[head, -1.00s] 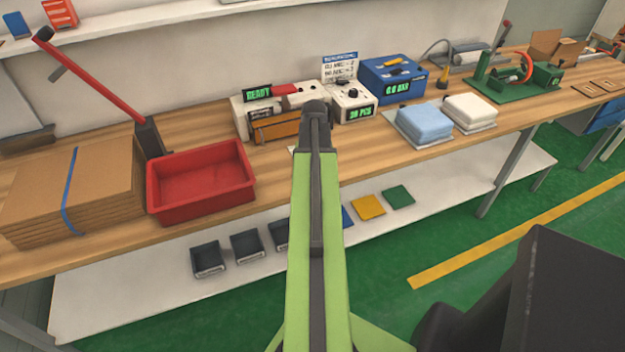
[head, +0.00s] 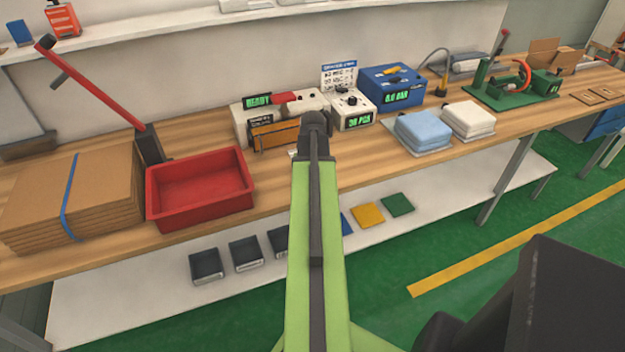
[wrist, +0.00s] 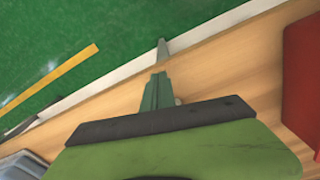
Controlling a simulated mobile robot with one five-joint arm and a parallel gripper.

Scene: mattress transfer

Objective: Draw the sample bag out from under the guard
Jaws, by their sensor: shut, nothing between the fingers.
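An orange-brown bar that looks like the guard (head: 275,134) runs along the front of a white machine (head: 243,116) with a READY display, left of my arm's end in the head view. I cannot make out the sample bag for certain. A small pale scrap (head: 293,153) shows on the bench just left of my arm and may be part of it. My gripper (wrist: 158,78) is shut and empty in the wrist view, over the wooden bench near its front edge. In the head view my own arm hides it. A small pale spot (wrist: 178,101) shows beside the fingers.
A red tray (head: 200,213) stands left on the bench, also in the wrist view (wrist: 300,85). Cardboard sheets (head: 70,200) lie beyond it. A white control box (head: 352,117), a blue unit (head: 392,88) and folded blue cloth (head: 423,130) stand right. Bare bench (head: 370,160) lies right of my arm.

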